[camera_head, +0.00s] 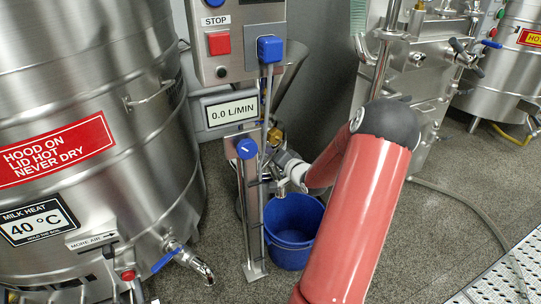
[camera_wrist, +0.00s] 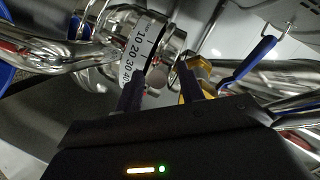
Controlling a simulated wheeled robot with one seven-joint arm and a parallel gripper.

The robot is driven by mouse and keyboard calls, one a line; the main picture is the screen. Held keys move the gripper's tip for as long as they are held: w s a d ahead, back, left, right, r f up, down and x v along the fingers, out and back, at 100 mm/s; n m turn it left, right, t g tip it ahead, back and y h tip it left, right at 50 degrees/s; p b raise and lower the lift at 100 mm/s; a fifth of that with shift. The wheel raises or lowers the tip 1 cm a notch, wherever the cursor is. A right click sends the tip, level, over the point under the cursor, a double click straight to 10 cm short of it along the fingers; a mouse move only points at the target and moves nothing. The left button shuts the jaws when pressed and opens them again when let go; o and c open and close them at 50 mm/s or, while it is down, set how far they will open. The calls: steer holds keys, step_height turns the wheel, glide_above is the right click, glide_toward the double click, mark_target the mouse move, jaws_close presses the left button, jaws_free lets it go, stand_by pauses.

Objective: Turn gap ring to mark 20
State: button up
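The gap ring (camera_wrist: 134,48) is a white band with black numbers, 10, 20, 30 and 40 among them, around a shiny steel body in the wrist view. A small round grey knob (camera_wrist: 157,78) shows beside the band. My gripper (camera_wrist: 160,84) is open, with one dark finger on each side of the knob. A gap shows between the fingers and the knob; I cannot tell whether either touches it. The left finger overlaps the lower end of the scale. In the head view my gripper (camera_head: 292,172) is by the mill behind the post, and the ring cannot be made out.
A blue-handled valve (camera_wrist: 255,58) and a brass fitting (camera_wrist: 203,70) are close to the right finger.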

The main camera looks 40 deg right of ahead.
steer(key=shift+x, duration=1.05)
steer(key=shift+c, duration=0.2)
jaws_close()
